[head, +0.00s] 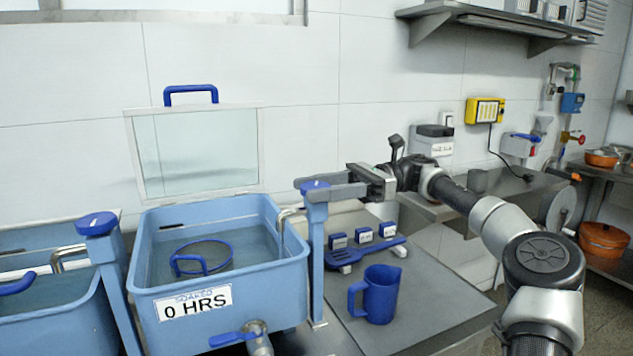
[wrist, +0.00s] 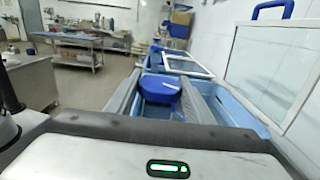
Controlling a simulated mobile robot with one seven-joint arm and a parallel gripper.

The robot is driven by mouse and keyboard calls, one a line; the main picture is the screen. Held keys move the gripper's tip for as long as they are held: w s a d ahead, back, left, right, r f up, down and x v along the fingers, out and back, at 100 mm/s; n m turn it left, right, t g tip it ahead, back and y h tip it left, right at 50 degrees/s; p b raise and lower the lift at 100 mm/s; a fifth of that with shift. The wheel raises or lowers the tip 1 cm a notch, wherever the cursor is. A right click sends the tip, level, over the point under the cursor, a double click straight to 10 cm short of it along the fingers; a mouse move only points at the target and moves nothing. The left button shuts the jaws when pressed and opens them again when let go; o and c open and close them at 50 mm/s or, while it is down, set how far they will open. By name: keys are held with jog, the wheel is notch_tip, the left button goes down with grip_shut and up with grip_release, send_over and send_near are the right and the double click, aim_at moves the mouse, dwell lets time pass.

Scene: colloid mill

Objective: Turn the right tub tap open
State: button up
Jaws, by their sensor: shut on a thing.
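The right tub tap has a blue knob (head: 315,184) on top of a light blue post (head: 318,255), at the right side of the blue tub (head: 215,285). Its metal spout (head: 284,214) bends over the tub's rim. My gripper (head: 312,187) reaches in from the right and is shut on this knob, with one finger on each side. In the wrist view the knob (wrist: 160,88) sits between the two grey fingers. The fingers hide part of the knob in the head view. I cannot tell how far the knob is turned.
A lid (head: 197,152) stands raised behind the tub. A sieve (head: 203,257) lies in its water. Another blue tap (head: 97,224) stands at the left. A blue jug (head: 379,294) and a blue paddle (head: 366,252) are on the grey table (head: 437,318) at the right.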

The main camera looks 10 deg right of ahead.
aim_at(316, 186)
jog(key=shift+n+g+h+p, duration=0.3)
jog(key=shift+n+g+p, duration=0.4)
jog(key=shift+g+p, duration=0.25)
jog(key=shift+s+f+g, duration=0.1)
jog(key=shift+f+g, duration=0.15)
jog(key=shift+g, duration=0.1)
jog(key=o, duration=1)
jog(key=shift+a, duration=0.1)
jog(key=shift+o, duration=0.2)
jog(key=shift+r, duration=0.15)
jog(key=shift+r, duration=0.1)
notch_tip(316, 186, up, 10)
jog(key=p, duration=0.3)
jog(key=shift+p, duration=0.35)
